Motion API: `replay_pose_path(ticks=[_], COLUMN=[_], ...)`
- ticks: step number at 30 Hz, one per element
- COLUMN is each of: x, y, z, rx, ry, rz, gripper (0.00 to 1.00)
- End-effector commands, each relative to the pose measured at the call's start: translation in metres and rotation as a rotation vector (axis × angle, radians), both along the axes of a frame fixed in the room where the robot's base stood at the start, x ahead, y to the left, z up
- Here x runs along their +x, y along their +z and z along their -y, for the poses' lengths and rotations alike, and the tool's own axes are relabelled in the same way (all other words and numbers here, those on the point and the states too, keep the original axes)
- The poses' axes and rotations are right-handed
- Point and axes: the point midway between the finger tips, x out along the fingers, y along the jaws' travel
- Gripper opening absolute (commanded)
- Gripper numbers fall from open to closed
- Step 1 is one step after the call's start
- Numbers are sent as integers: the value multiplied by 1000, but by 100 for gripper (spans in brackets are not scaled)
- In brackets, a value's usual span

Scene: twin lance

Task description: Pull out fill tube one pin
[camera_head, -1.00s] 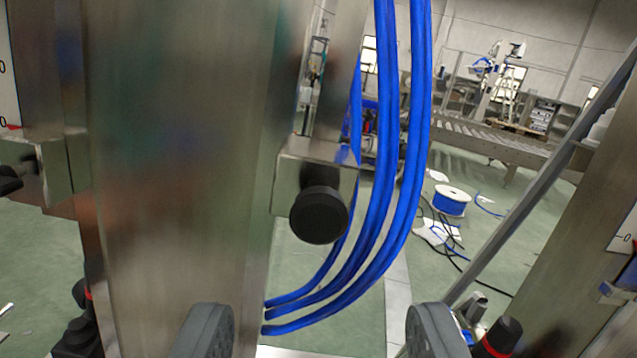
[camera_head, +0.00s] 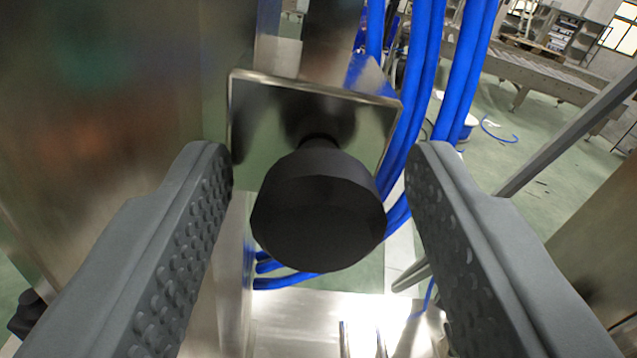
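A black round knob (camera_head: 318,210), which looks like the pin, sticks out toward me from a shiny metal block (camera_head: 262,115) on the steel column. My gripper (camera_head: 322,165) is open, with one grey padded finger to the left of the knob and one to the right. Gaps show between the knob and both fingers, so neither appears to touch it. The pin's shaft is mostly hidden behind the knob.
A broad steel column (camera_head: 110,110) stands close on the left. Several blue tubes (camera_head: 462,75) run down behind the block on the right. A slanted metal bar (camera_head: 570,125) crosses the right side. A bright metal surface (camera_head: 300,325) lies below the knob.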

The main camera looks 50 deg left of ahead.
Motion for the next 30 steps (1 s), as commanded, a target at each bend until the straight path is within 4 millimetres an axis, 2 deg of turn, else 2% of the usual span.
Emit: replay_pose_path(ticks=[1, 7, 11, 18, 25, 26, 28, 29, 30], x=[0, 0, -1, -13, -14, -14, -14, -14, -14], y=[0, 0, 0, 0, -1, -1, -1, -1, 0], z=[0, 0, 1, 21, 21, 21, 21, 21, 21], rx=[0, 0, 0, -1, 0, 0, 0, 0, 0], ry=[0, 0, 0, -1, 0, 0, 0, 0, 0], rz=[0, 0, 0, 0, -1, -1, -1, 0, 0], gripper=[39, 0, 0, 0, 0, 32, 46, 50, 50])
